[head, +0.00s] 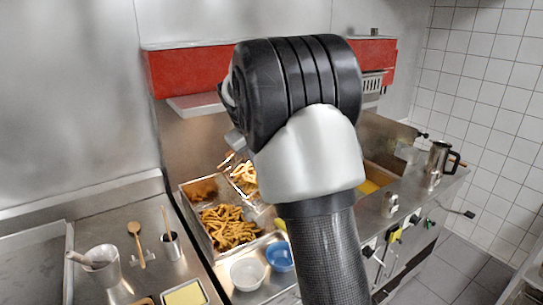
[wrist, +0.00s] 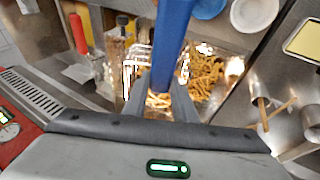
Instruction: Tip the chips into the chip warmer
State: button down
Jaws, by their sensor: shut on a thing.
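The chip warmer (head: 194,224) is a metal bin left of my arm in the head view, with a heap of golden chips (head: 228,228) in it. More chips (head: 243,174) show behind it, in what looks like a wire basket partly hidden by my arm. In the wrist view my gripper (wrist: 163,92) is shut on a blue handle (wrist: 174,35), apparently the basket's. Part of the wire basket (wrist: 135,74) shows left of the fingers, with a few chips (wrist: 158,100) between them. The warmer's chips (wrist: 206,74) lie to the right. My arm hides the gripper in the head view.
A white bowl (head: 247,273) and a blue bowl (head: 280,257) stand in front of the warmer. A wooden spoon (head: 136,240) and metal pots (head: 102,265) are on the left counter. A steel jug (head: 438,163) stands at right. A red hood (head: 190,69) hangs behind.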

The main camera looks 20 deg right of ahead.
jog(key=s+a+f+n+t+h+b, duration=0.1)
jog(key=a+f+t+h+b, duration=0.2)
jog(key=a+f+h+b, duration=0.4)
jog(key=s+a+f+n+t+h+b, duration=0.2)
jog(key=a+f+h+b, duration=0.6)
jog(key=b, duration=1.2)
jog(key=shift+s+a+f+n+t, duration=0.4)
jog(key=shift+a+f, duration=1.15)
jog(key=shift+f, duration=1.3)
jog(key=shift+w, duration=0.1)
